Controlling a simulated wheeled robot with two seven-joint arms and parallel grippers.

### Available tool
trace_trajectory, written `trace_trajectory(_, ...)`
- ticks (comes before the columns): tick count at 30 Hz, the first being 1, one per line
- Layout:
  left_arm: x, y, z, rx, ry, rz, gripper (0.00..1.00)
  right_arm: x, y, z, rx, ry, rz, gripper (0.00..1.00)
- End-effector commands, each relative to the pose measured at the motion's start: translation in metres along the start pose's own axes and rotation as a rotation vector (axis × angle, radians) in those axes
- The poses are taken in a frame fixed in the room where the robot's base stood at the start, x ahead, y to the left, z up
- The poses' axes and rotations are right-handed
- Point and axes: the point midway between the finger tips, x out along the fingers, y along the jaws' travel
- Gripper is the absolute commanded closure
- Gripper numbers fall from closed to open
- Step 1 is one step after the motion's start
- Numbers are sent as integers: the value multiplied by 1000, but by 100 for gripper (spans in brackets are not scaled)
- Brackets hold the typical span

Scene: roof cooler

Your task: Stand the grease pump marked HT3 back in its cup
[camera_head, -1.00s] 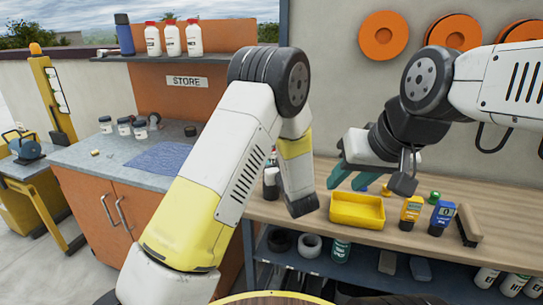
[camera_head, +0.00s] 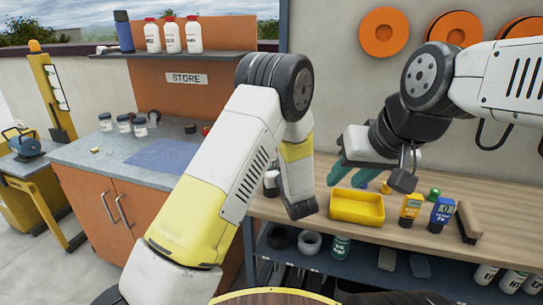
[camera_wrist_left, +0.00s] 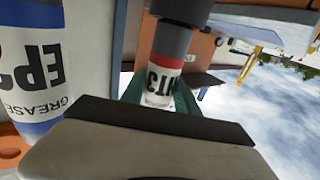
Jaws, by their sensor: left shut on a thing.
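The pump marked HT3 (camera_wrist_left: 163,78) shows in the left wrist view, which is upside down. It has a white label, a red band and a grey section. My left gripper (camera_wrist_left: 158,98) is shut on it, its teal fingers partly hidden behind the wrist housing. At the picture's top the grey section meets a wider dark piece (camera_wrist_left: 180,8); I cannot tell whether that is the cup. In the head view my left arm hides this gripper and pump. My right gripper (camera_head: 350,174) is open and empty above the bench, behind the yellow tray.
A grease tube marked EP2 (camera_wrist_left: 32,75) stands close beside the held pump. The counter at left has free room.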

Motion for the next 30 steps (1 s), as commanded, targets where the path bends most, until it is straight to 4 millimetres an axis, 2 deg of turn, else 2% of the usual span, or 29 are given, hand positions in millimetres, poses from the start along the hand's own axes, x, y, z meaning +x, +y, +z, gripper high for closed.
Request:
trace_trajectory(17,0,0,-1,-1,3,0,100,0,0,0,0,0,0,64)
trace_trajectory(30,0,0,10,-1,2,0,100,0,0,0,0,0,0,64)
